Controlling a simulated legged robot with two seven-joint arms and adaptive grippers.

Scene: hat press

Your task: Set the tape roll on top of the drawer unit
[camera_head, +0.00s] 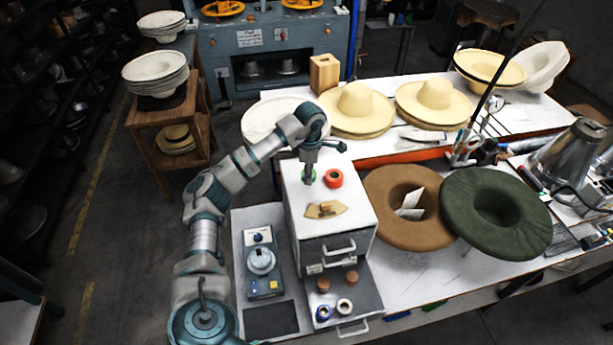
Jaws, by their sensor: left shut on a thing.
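The drawer unit (350,215) is a white-topped grey box in the middle of the bench, with its lower drawer (371,298) pulled out toward me. My left gripper (309,178) points down at the far left part of the unit's top. It is shut on a small green tape roll (308,175), mostly hidden behind the fingers. I cannot tell whether the green roll touches the top. A red tape roll (333,178) lies on the top just right of the gripper. My right gripper is not in view.
A wooden tool (325,210) lies on the unit's top, nearer me. A grey device (261,262) stands left; a brown hat (385,220) lies right.

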